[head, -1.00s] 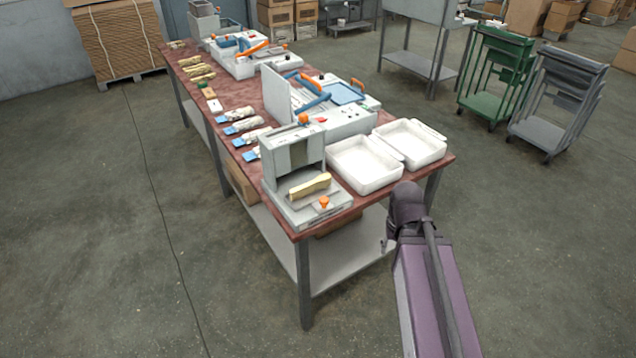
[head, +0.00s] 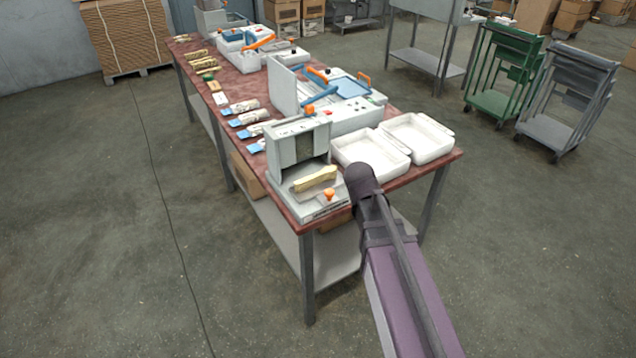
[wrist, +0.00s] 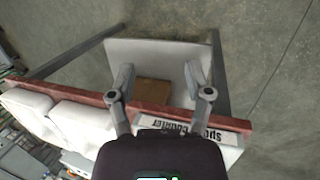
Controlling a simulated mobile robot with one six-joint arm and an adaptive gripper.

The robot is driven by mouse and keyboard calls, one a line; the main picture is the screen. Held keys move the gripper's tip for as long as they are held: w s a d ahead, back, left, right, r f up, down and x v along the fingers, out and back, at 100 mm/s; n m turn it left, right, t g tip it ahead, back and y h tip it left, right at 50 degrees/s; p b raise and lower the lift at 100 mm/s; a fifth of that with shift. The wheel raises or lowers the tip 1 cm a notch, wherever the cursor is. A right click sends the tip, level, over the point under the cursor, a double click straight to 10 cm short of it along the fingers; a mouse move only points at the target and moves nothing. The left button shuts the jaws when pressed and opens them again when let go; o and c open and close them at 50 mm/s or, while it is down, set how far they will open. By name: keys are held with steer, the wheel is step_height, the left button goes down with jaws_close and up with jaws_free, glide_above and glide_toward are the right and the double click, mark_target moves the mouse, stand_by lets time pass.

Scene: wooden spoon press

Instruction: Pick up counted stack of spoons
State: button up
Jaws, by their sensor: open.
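A stack of pale wooden spoons (head: 315,180) lies in the front tray of the grey spoon counter (head: 299,145) at the near corner of the table. The counter's labelled front edge (wrist: 190,134) shows in the wrist view; the spoons do not show there. My gripper (wrist: 158,82) is open and empty in the wrist view, its two fingers apart over the table's edge and the lower shelf. In the head view my arm reaches up to the right of the counter, and the fingers are hidden.
Two white open bins (head: 372,156) stand right of the counter on the red-brown table (head: 221,88). A press with blue handles (head: 345,105) stands behind. Wrapped bundles (head: 240,108) line the left edge. Green (head: 505,70) and grey carts stand right, with open floor around the table.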

steer(key=w+a+n+t+h+b, duration=0.1)
steer(key=w+a+n+h+b, duration=0.1)
steer(key=w+a+n, duration=0.4)
steer(key=w+a+n+t+h+b, duration=0.1)
steer(key=w+a+n+t+h, duration=0.2)
steer(key=a, duration=0.4)
steer(key=n+t+h+b, duration=0.3)
steer(key=n, duration=0.6)
glide_toward(304, 179)
steer(key=s+a, duration=0.1)
steer(key=s, duration=0.1)
steer(key=shift+s+r, duration=0.15)
steer(key=shift+r, duration=0.1)
steer(key=b+x, duration=0.3)
steer(key=x, duration=0.4)
steer(key=shift+w+d+f, duration=0.15)
steer(key=shift+w+f, duration=0.15)
steer(key=shift+w+d+f, duration=0.1)
steer(key=shift+w+d, duration=0.15)
steer(key=shift+d, duration=0.15)
steer(key=shift+w+a+b+x, duration=0.15)
steer(key=shift+b+x, duration=0.15)
steer(key=shift+x, duration=0.55)
steer(key=shift+w+b+x, duration=0.15)
steer(key=shift+b+x, duration=0.2)
steer(key=shift+x, duration=0.55)
steer(key=shift+w+a+b+x, duration=0.15)
steer(key=shift+b+x, duration=0.15)
steer(key=shift+x, duration=0.55)
steer(key=shift+d, duration=0.1)
